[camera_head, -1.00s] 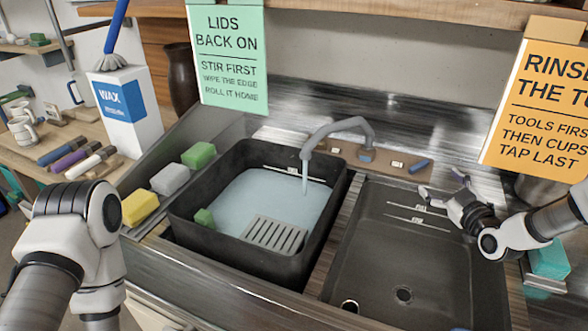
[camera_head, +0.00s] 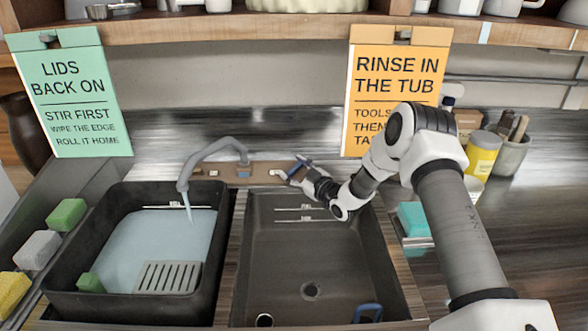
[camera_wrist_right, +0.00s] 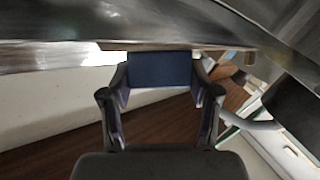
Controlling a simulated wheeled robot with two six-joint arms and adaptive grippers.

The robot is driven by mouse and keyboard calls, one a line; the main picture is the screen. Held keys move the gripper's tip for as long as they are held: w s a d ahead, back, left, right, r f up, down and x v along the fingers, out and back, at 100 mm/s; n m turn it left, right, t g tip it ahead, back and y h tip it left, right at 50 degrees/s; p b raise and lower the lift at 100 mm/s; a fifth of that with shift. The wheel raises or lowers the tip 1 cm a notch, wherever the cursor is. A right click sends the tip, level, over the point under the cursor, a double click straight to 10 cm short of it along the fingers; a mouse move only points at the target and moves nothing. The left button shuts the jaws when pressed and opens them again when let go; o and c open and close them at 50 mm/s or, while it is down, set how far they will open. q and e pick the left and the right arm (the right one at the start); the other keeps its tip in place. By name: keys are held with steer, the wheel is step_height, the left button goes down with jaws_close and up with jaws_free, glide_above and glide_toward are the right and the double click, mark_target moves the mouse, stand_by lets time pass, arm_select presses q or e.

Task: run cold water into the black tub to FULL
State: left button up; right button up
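The black tub (camera_head: 222,240) stands at the left under the grey faucet (camera_head: 205,155). A stream runs from the spout into pale blue water (camera_head: 130,245). The water's back edge lies close below the one pale mark line that shows on the tub's back wall. The blue tap lever (camera_head: 300,167) is on the wooden strip right of the faucet. My right gripper (camera_head: 304,172) is at this lever. In the right wrist view its fingers (camera_wrist_right: 160,85) stand apart on both sides of the blue lever (camera_wrist_right: 160,70); firm contact is unclear. My left gripper is out of view.
A green block (camera_head: 90,283) and a grey slotted grate (camera_head: 168,277) are in the tub. Sponges (camera_head: 38,250) line the left ledge. Green (camera_head: 75,95) and orange (camera_head: 400,65) signs hang behind.

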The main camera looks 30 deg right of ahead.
steer(key=shift+c, duration=1.3)
steer(key=shift+f+m+t+h+b, duration=0.2)
steer(key=shift+m+t+h+b, duration=0.1)
steer(key=shift+m+h+b, duration=0.8)
steer(key=m+h+b, duration=0.4)
steer(key=shift+a, duration=0.1)
steer(key=m+g+h+b, duration=0.1)
steer(key=m+h+b, duration=0.1)
steer(key=m+h, duration=0.2)
steer(key=shift+r+b, duration=0.1)
steer(key=shift+b, duration=0.2)
steer(key=shift+r+m+g+h+b, duration=0.2)
steer(key=shift+m+g+h+b, duration=0.25)
steer(key=shift+m+h, duration=0.6)
